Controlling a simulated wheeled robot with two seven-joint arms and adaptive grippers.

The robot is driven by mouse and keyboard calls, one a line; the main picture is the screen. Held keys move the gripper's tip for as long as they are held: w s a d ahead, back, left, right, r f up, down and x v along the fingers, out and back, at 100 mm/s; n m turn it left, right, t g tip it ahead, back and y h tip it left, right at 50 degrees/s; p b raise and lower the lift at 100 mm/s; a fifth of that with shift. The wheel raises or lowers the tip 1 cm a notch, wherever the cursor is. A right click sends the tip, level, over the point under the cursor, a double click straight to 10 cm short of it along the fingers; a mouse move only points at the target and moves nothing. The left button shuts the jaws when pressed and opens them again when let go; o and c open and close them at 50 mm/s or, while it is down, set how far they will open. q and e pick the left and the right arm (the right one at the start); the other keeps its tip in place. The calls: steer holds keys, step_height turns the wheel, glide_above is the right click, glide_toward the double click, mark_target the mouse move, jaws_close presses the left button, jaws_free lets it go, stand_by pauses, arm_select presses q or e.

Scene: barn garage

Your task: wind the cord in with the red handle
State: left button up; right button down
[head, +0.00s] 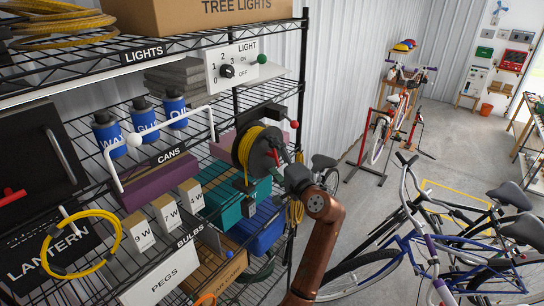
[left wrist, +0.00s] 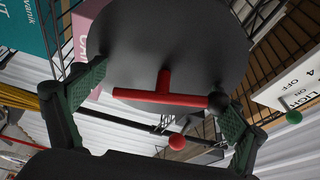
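The cord reel, with yellow cord (head: 243,148) wound on it, hangs at the right end of the rack in the head view. Its dark round side plate (left wrist: 165,45) fills the top of the left wrist view. The red handle (left wrist: 160,98) is a T-shaped bar on that plate, with a dark knob at one end. A bit of red shows at the reel in the head view, mostly hidden by my gripper. My left gripper (head: 283,166) is open in front of the reel. Its fingers stand either side of the handle; I cannot tell whether one touches the knob. My right gripper is out of view.
A red-ball lever (head: 294,124) is close to the reel. The light switch panel (head: 232,66) with a green knob is above it. Shelves with blue cans (head: 145,118) and boxes lie left. Parked bicycles (head: 400,260) stand at right on the floor.

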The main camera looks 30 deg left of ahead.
arm_select(q)
steer(key=shift+s+d, duration=0.1)
steer(key=shift+d, duration=0.35)
steer(key=v, duration=0.6)
steer(key=shift+s+d, duration=0.25)
steer(key=shift+d, duration=0.05)
